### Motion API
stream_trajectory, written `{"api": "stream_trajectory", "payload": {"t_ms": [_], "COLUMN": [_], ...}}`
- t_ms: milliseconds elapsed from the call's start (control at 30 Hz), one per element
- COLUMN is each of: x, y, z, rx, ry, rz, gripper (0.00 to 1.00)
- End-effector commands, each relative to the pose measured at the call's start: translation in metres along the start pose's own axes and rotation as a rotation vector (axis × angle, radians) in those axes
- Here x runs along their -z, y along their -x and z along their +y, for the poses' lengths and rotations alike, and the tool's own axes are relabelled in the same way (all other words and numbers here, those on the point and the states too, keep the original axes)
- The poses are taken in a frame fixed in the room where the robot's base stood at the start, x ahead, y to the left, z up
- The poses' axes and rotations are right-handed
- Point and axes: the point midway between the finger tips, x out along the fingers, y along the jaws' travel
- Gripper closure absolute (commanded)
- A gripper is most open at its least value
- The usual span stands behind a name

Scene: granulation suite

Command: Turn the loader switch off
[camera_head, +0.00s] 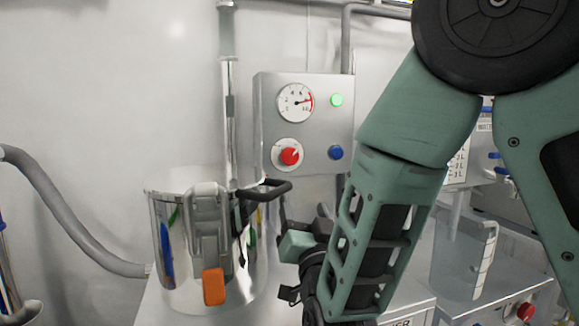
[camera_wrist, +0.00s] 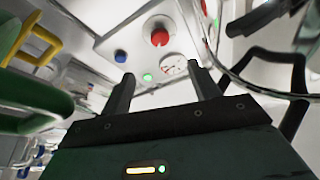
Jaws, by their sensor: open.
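A grey control panel (camera_head: 310,115) is mounted on the wall. The red rotary knob (camera_head: 289,156), apparently the loader switch, sits on a white round plate at its lower left; its pale mark seems to point up and right. A lit green lamp (camera_head: 336,100) is above right. In the wrist view the red knob (camera_wrist: 160,38) shows beyond the fingertips, along with the lit lamp (camera_wrist: 147,77). My gripper (camera_wrist: 161,71) is open and empty, apart from the panel. In the head view my gripper (camera_head: 302,210) is below the panel, partly hidden by my arm.
A gauge (camera_head: 296,103) and a blue button (camera_head: 336,152) share the panel. A shiny steel vessel (camera_head: 185,250) with a dark handle (camera_head: 265,188) and an orange-tipped latch (camera_head: 214,286) stands close left of my gripper. A vertical pipe (camera_head: 229,120) rises behind it.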

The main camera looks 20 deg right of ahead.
Motion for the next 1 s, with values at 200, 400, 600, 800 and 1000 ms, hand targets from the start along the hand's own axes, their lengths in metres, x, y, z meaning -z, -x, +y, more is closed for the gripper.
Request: {"api": "stream_trajectory", "payload": {"t_ms": [200,400,600,800,1000], "x": [0.002,0.002,0.002,0.001,0.001], "y": [-0.018,-0.058,-0.099,-0.139,-0.165], "z": [0.0,0.001,0.001,0.0,0.001], "rx": [-0.002,-0.002,-0.002,-0.001,-0.001], "ry": [0.0,0.001,0.001,0.002,0.002], "rz": [0.009,0.01,0.008,0.007,0.006], "gripper": [0.39,0.39,0.39,0.39,0.39]}}
